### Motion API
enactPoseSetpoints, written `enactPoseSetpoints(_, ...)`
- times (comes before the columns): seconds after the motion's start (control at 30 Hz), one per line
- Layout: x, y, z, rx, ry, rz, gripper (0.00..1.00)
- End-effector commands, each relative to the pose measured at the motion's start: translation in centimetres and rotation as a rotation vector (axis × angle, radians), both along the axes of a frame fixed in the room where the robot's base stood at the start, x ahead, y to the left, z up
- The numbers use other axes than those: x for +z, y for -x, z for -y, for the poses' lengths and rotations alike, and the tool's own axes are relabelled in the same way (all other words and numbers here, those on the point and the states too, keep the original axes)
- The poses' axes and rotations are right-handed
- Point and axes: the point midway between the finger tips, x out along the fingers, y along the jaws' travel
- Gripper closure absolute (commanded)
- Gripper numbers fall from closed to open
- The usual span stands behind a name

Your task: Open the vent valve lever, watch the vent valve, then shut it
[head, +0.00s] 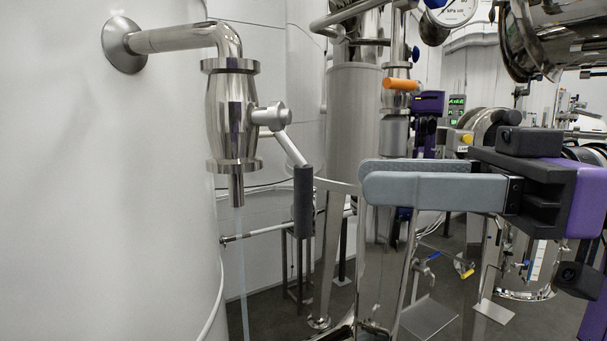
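The vent valve (232,115) is a polished steel body hanging from a pipe on the white tank at the left. Its lever (292,150) leaves a round hub on the right side and slants down to a dark grey grip (304,202). A thin pale stream (242,270) runs straight down from the valve's outlet. My gripper (366,184) is at the right of the grip, apart from it, with its grey fingers pointing left. Nothing shows held. The fingers overlap in this view, so the gap between them is hidden.
The white tank wall (100,220) fills the left. A steel column (352,125) and an orange handle (400,84) stand behind my gripper. A thin horizontal rod (275,231) crosses behind the grip. Open space shows between the grip and my fingertips.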

Motion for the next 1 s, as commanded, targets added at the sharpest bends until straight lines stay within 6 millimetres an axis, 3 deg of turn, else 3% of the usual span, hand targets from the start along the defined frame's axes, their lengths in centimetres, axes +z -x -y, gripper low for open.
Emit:
enactPoseSetpoints(0.5,0.0,-0.7,-6.8,0.000,0.002,-0.001,0.63)
enactPoseSetpoints(0.9,-0.1,-0.8,-7.6,-0.003,0.001,0.001,0.63)
enactPoseSetpoints(1.0,-0.1,-0.8,-7.6,-0.003,0.001,0.001,0.81)
